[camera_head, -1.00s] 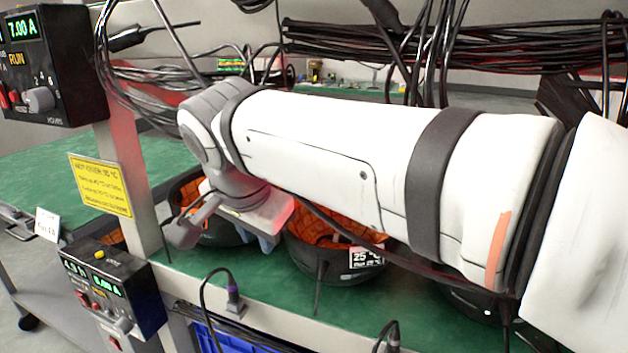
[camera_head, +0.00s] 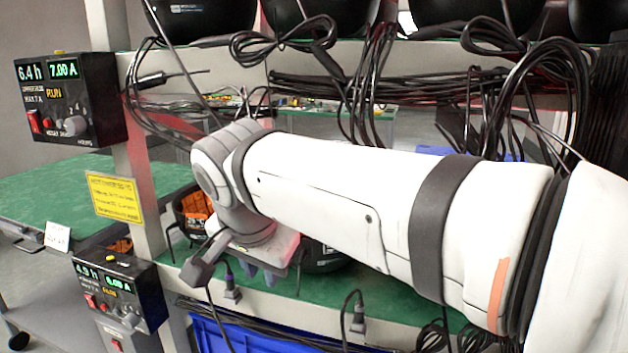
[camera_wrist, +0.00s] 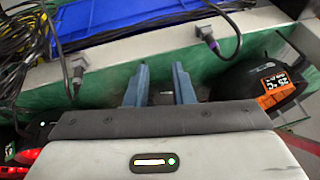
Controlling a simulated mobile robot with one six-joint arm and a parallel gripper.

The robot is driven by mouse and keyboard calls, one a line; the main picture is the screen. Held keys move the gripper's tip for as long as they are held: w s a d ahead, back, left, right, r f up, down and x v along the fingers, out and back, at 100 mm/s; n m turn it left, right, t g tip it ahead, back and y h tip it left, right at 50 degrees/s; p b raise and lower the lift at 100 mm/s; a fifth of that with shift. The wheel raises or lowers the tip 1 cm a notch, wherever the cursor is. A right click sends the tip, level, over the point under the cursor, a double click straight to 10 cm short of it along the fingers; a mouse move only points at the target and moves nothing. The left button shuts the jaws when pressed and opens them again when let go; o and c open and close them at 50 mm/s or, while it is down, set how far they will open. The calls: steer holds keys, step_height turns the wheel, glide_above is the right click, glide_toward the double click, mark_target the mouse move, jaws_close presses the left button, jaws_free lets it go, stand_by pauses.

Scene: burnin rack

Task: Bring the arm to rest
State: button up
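My arm reaches across the head view from the right, over the green shelf (camera_head: 180,268) of the rack. My gripper (camera_head: 262,274) hangs at its left end, pointing down, partly hidden by the wrist. In the wrist view my gripper (camera_wrist: 160,72) shows two blue fingers standing apart with nothing between them.
Two control boxes, upper (camera_head: 70,98) and lower (camera_head: 118,290), flank the yellow sign (camera_head: 114,197). Black cables (camera_head: 375,90) hang behind my arm. A blue crate (camera_head: 250,338) sits below the shelf.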

steer(key=s+d+r+n+g+p, duration=0.1)
steer(key=s+d+r+p, duration=0.3)
steer(key=d+p, duration=0.7)
steer(key=s+d+r+n+g+p, duration=0.1)
steer(key=s+d+r+n+p, duration=0.2)
steer(key=d+p, duration=0.8)
step_height(320, 180, up, 2)
steer(key=s+p, duration=0.1)
steer(key=p, duration=0.3)
steer(key=shift+s+d+n, duration=0.25)
steer(key=shift+d+n, duration=0.05)
steer(key=shift+n, duration=0.1)
